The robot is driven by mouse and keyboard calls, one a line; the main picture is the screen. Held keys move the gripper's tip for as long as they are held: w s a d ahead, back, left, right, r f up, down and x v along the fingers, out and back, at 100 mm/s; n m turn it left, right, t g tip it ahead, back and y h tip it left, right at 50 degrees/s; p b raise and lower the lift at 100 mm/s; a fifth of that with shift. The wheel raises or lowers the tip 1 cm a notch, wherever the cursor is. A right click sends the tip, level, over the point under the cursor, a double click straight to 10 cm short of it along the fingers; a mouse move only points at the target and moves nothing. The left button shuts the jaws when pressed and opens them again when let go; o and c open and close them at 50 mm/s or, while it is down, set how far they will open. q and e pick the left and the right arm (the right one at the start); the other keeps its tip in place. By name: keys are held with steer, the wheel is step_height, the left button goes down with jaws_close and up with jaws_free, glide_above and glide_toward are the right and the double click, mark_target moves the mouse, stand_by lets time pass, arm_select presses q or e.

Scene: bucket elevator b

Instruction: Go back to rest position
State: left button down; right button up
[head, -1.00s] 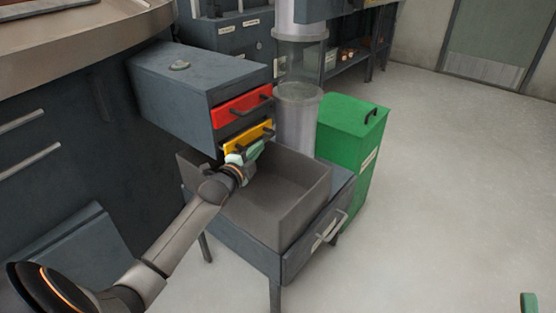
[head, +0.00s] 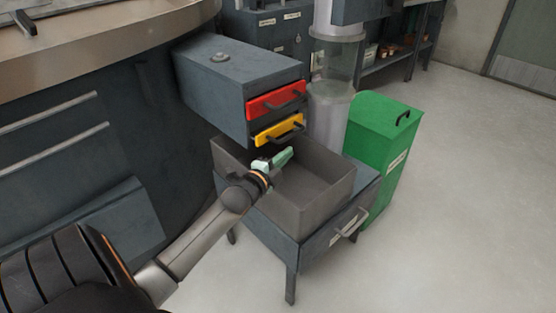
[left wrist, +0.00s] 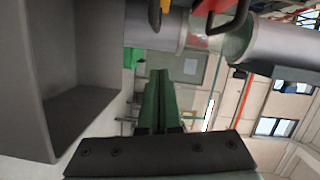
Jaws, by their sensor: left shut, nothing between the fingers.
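My left gripper (head: 284,156) is shut and empty. In the head view it hangs over the open grey bin (head: 318,199), just in front of and below the yellow drawer (head: 277,131), apart from its handle. In the left wrist view its green fingers (left wrist: 160,90) lie together with nothing between them. The bin's wall (left wrist: 25,80) fills the left of that view. My right gripper is not in view.
A red drawer (head: 275,101) sits above the yellow one in the grey cabinet (head: 215,85). A clear tube (head: 330,108) and a green container (head: 383,140) stand behind the bin. A round-edged counter (head: 110,35) is at left. The floor (head: 470,200) at right is clear.

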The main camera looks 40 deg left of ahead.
arm_select(q)
steer(key=s, duration=0.4)
steer(key=shift+d+r+p, duration=0.1)
steer(key=shift+d+p, duration=0.25)
steer(key=shift+d, duration=0.05)
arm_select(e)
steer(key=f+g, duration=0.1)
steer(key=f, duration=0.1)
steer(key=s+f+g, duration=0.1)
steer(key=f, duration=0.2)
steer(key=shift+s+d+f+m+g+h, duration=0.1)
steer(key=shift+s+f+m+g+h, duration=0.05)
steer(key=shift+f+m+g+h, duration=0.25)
arm_select(q)
steer(key=shift+s, duration=0.1)
